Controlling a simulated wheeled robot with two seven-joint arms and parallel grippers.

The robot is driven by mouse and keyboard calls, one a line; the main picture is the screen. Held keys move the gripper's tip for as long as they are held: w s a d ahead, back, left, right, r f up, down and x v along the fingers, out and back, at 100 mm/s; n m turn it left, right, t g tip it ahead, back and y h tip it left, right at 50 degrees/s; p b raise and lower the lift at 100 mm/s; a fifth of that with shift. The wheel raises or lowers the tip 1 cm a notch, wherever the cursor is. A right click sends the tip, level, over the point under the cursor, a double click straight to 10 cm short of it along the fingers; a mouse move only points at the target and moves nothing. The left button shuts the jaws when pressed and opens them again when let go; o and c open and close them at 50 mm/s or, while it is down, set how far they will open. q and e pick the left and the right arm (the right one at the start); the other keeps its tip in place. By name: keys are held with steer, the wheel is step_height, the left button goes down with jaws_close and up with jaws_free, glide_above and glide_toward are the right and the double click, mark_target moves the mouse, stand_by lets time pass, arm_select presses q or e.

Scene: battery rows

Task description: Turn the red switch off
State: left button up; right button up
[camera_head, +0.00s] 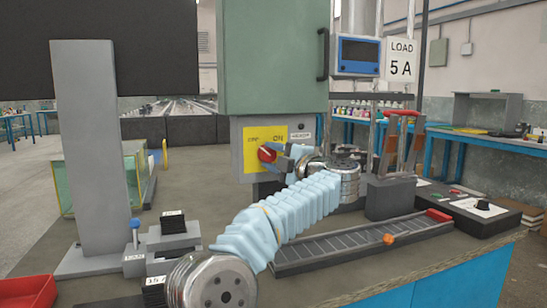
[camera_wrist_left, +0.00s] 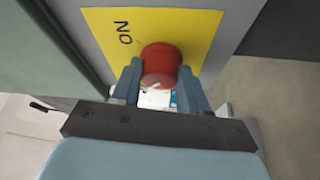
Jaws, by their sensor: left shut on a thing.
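The red switch (camera_head: 266,153) is a round red knob on a yellow plate (camera_head: 250,163), on the front of a grey box under the green cabinet. The plate has a label on its left, apparently OFF, and ON on its right. My left gripper (camera_head: 277,158) reaches the knob from the front right. In the left wrist view the fingers (camera_wrist_left: 160,78) sit on both sides of the red knob (camera_wrist_left: 162,62), shut on it. ON shows turned around on the yellow plate (camera_wrist_left: 200,25). The knob's exact angle is hard to tell. My right gripper is not in view.
A green cabinet (camera_head: 272,55) stands above the switch box. A ribbed grey track (camera_head: 350,243) with an orange piece lies on the bench in front. A grey post (camera_head: 95,150) and small stacked blocks (camera_head: 172,240) stand left. A black box with a knob (camera_head: 480,208) is at right.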

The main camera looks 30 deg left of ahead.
arm_select(q)
steer(key=shift+f, duration=0.1)
steer(key=o, duration=1.1)
steer(key=shift+c, duration=0.2)
steer(key=r+b+v, duration=0.1)
steer(key=v, duration=1.2)
steer(key=shift+s+d+f, duration=0.2)
steer(key=shift+d+f, duration=0.2)
steer(key=shift+f, duration=0.15)
